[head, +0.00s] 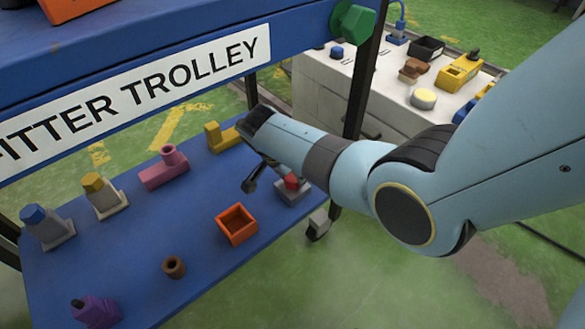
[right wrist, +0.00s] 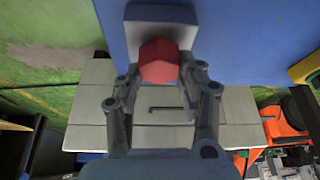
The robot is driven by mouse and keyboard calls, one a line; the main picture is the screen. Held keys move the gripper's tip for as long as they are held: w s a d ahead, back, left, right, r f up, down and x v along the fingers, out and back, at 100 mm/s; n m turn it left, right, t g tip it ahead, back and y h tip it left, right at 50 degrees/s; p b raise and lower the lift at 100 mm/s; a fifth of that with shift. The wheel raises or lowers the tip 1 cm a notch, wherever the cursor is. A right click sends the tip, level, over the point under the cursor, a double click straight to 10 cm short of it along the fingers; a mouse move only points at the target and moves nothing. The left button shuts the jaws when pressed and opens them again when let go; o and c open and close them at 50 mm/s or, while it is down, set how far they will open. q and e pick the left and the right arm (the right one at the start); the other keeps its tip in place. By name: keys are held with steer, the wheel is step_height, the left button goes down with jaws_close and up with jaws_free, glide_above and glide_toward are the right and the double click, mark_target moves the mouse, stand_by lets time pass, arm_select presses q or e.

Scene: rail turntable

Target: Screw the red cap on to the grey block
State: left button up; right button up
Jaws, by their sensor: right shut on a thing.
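The red cap (head: 292,182) is at the top of the grey block (head: 293,196) on the blue lower shelf, partly hidden by my right arm. In the right wrist view the red cap (right wrist: 159,62) is faceted and sits between the fingertips, with the grey block (right wrist: 150,14) behind it. I cannot tell how far the cap is seated on the block. My right gripper (head: 272,182) is shut on the red cap; it also shows in the right wrist view (right wrist: 160,74). My left gripper is not in view.
The blue shelf (head: 120,245) also holds an orange open box (head: 236,225), a brown ring (head: 174,267), a pink part (head: 163,168), a purple part (head: 96,311) and blue- and yellow-capped blocks. The trolley's upper edge (head: 140,85) overhangs. A white bench (head: 325,80) stands behind.

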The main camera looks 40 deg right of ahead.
steer(key=shift+r+m, duration=0.1)
steer(key=shift+m, duration=0.6)
steer(key=o, duration=1.3)
steer(key=shift+o, duration=0.3)
step_height(320, 180, up, 4)
steer(key=p, duration=0.3)
steer(key=shift+r, duration=0.1)
